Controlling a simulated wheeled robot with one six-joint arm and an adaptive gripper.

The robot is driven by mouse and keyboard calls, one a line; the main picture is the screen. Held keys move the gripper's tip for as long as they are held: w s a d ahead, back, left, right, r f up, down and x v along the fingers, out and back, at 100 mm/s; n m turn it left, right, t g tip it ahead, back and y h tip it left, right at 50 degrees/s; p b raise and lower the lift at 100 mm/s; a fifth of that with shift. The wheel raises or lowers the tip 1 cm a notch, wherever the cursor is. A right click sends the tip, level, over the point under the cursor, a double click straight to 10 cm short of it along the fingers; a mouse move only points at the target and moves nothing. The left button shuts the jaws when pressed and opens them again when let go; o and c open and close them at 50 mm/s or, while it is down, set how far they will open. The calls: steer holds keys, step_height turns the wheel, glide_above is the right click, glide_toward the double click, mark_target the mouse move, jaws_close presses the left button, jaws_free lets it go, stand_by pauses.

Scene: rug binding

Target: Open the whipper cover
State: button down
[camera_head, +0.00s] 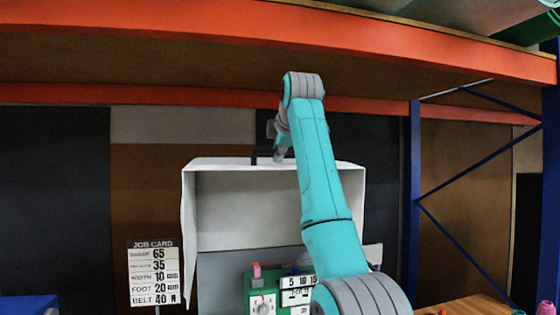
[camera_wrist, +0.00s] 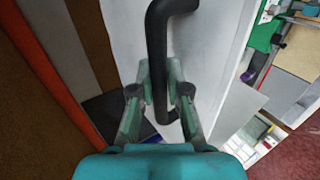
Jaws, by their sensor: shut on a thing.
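The whipper cover (camera_head: 240,210) is a pale grey-white hood in the head view, standing raised with its hollow inside facing me. Its black handle (camera_head: 262,156) is at the top edge, partly hidden by my arm. My gripper (camera_head: 282,146) is at this handle, small and partly hidden there. In the wrist view, the black bent handle (camera_wrist: 158,55) runs between the two fingers of my gripper (camera_wrist: 160,75), which are shut on it. The white cover face (camera_wrist: 212,45) lies behind the handle.
A green machine part (camera_head: 262,302) with a pink knob and a numbered plate (camera_head: 298,282) sits below the cover. A job card (camera_head: 153,272) stands at the left. An orange shelf beam (camera_head: 150,22) crosses above. A blue rack post (camera_head: 413,200) stands at the right.

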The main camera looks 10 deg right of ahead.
steer(key=shift+w+r+g, duration=0.3)
steer(key=shift+w+r, duration=0.45)
steer(key=shift+w, duration=0.1)
steer(key=c, duration=1.1)
jaws_free()
steer(key=shift+c, duration=0.2)
steer(key=v, duration=1.2)
steer(key=shift+f, duration=0.1)
